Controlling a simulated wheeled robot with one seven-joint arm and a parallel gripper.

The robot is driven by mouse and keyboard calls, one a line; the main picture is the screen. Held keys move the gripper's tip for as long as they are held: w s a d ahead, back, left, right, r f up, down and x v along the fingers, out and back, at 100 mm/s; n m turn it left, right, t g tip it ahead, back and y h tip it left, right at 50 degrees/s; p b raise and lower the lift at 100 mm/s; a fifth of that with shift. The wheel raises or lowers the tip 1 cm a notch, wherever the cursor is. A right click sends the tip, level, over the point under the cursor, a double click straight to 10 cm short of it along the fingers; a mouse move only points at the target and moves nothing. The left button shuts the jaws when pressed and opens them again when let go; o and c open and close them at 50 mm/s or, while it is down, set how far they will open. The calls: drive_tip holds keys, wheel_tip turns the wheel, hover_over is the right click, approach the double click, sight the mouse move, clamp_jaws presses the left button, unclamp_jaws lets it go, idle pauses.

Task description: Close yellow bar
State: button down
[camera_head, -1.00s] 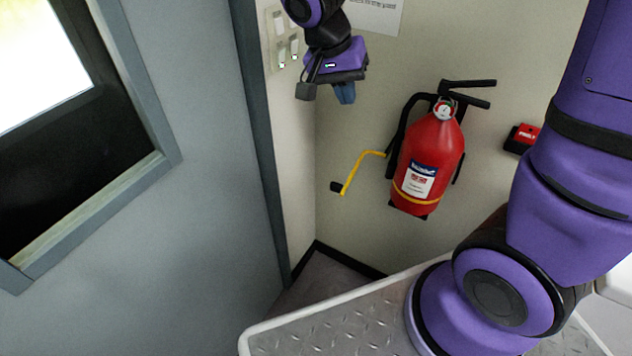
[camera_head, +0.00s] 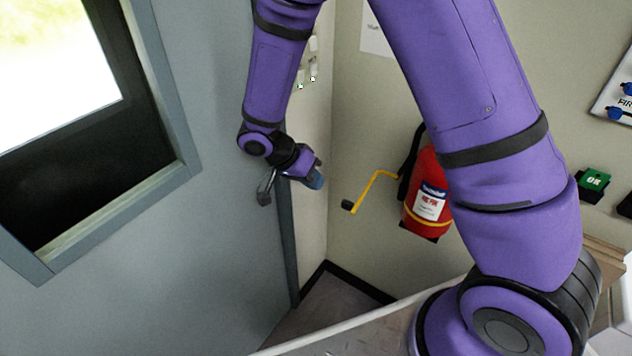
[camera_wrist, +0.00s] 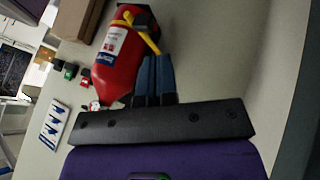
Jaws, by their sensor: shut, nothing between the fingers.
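The yellow bar (camera_head: 375,183) is a thin bent rod with a black end. In the head view it sticks out to the left of the red fire extinguisher (camera_head: 430,200). My gripper (camera_head: 317,181) is shut and empty, a little to the left of the bar's black end and apart from it in that picture. In the wrist view the blue fingertips (camera_wrist: 155,58) are together, and the yellow bar (camera_wrist: 148,38) shows just beyond them. Depth between fingers and bar is hard to judge. My arm hides part of the extinguisher in the head view.
A grey door (camera_head: 215,250) with a window is at the left. Switches (camera_head: 309,75) are on the wall near my forearm. A green box (camera_head: 594,181) is on the wall at the right. The wall around the bar's lower end is clear.

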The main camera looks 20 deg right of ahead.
drive_tip(key=x, duration=0.7)
drive_tip(key=shift+d+f, duration=0.3)
drive_tip(key=shift+s, duration=0.1)
